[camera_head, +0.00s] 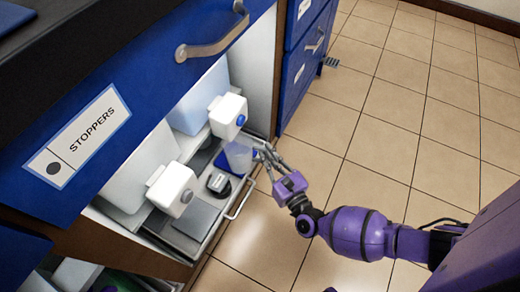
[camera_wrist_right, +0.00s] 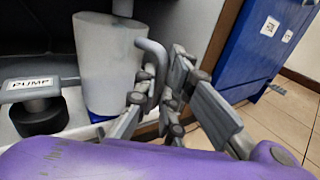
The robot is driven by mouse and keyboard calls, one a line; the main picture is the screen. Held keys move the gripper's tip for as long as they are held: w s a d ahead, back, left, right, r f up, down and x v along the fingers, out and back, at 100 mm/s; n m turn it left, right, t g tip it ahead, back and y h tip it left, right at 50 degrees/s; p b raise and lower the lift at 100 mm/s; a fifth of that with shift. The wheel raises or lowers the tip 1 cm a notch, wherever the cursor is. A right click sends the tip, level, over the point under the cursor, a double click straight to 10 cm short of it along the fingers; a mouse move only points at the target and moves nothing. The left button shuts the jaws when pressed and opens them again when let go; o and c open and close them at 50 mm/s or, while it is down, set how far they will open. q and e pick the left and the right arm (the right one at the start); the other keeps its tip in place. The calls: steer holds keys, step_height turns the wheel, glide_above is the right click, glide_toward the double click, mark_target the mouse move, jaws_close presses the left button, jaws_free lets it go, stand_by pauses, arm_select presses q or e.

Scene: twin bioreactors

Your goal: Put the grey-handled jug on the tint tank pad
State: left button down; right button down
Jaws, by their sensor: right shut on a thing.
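The jug (camera_head: 238,156) is pale and stands upright below the blue-buttoned dispenser (camera_head: 228,115), over or beside a blue pad (camera_head: 221,160). In the right wrist view the jug (camera_wrist_right: 106,65) is a grey-white tapered vessel with its grey handle (camera_wrist_right: 152,62) on the right. My right gripper (camera_head: 262,154) is at the handle and shut on it; it also shows in the right wrist view (camera_wrist_right: 165,92). A dark grey pad (camera_head: 196,217) lies below the grey-buttoned dispenser (camera_head: 173,188). No label tells which pad is the tint tank's. My left gripper is out of view.
A black knob (camera_head: 217,184) with a label reading PUMP in the wrist view sits between the two pads. A tray handle (camera_head: 241,199) is at the front edge. A blue STOPPERS drawer (camera_head: 130,110) overhangs the bay. Open tiled floor (camera_head: 350,120) lies to the right.

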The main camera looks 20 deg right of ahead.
arm_select(q)
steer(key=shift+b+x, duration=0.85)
steer(key=shift+b, duration=0.35)
arm_select(e)
steer(key=w, duration=0.2)
steer(key=w+f, duration=0.1)
steer(key=w, duration=0.1)
steer(key=shift+w+a+f, duration=0.15)
steer(key=shift+f, duration=0.05)
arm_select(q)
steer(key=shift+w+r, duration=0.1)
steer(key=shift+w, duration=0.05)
arm_select(e)
steer(key=shift+f, duration=0.1)
steer(key=c, duration=1.8)
jaws_free()
steer(key=shift+f, duration=0.1)
steer(key=shift+c, duration=0.2)
